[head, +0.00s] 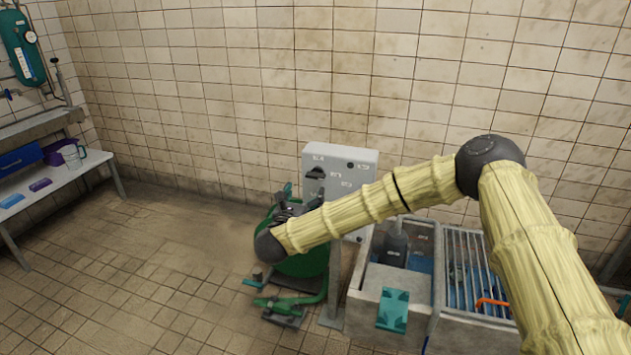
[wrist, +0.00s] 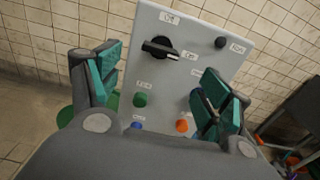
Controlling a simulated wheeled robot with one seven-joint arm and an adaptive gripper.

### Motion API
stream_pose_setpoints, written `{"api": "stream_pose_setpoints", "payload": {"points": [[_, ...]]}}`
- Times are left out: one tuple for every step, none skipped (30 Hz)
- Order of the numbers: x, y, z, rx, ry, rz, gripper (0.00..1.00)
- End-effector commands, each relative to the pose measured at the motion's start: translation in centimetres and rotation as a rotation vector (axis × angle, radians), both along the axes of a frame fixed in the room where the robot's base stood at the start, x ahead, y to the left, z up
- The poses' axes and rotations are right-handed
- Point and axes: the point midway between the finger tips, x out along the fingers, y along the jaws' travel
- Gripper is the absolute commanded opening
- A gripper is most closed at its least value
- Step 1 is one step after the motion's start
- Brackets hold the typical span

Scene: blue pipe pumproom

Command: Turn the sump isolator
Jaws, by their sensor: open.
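A grey control panel (head: 350,158) stands near the tiled wall, and its face fills the middle of the wrist view (wrist: 195,72). A black rotary handle (wrist: 158,47), apparently the isolator, sits at its upper left, with its grip lying roughly crosswise. The handle also shows in the head view (head: 315,173). The small labels are too blurred to read. My gripper (wrist: 160,88) is open and empty, its teal-padded fingers apart in front of the panel. The handle appears between and beyond the fingertips, with no contact visible. In the head view my gripper (head: 287,211) is partly hidden by the wrist.
The panel also carries a black knob (wrist: 221,42), a green button (wrist: 140,99), an orange button (wrist: 181,125) and a blue one (wrist: 136,126). A green machine (head: 305,263) stands below my wrist. A grey sink basin (head: 365,300) is to the right; floor at left is clear.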

Motion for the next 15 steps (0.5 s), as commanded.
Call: {"api": "stream_pose_setpoints", "payload": {"points": [[0.3, -0.1, 0.2, 0.009, -0.005, -0.006, 0.79], [0.5, -0.2, 0.2, 0.011, -0.007, -0.007, 0.79], [0.8, -0.3, 0.3, 0.012, -0.007, -0.008, 0.79], [1.1, -0.4, 0.3, 0.012, -0.007, -0.007, 0.79], [1.4, -0.5, 0.3, 0.011, -0.007, -0.007, 0.79], [1.9, -0.7, 0.3, 0.011, -0.008, -0.008, 0.79], [2.3, -0.9, 0.3, 0.010, -0.008, -0.008, 0.79], [2.8, -1.0, 0.3, 0.010, -0.008, -0.007, 0.79], [3.4, -1.2, 0.3, 0.010, -0.008, -0.007, 0.79], [3.9, -1.3, 0.3, 0.010, -0.008, -0.007, 0.79], [4.3, -1.5, 0.3, 0.010, -0.007, -0.007, 0.79], [4.9, -1.7, 0.3, 0.010, -0.006, -0.007, 0.79], [5.4, -1.9, 0.3, 0.010, -0.006, -0.006, 0.79], [5.9, -2.0, 0.3, 0.010, -0.006, -0.006, 0.79], [6.5, -2.2, 0.2, 0.009, -0.006, -0.007, 0.79]]}}
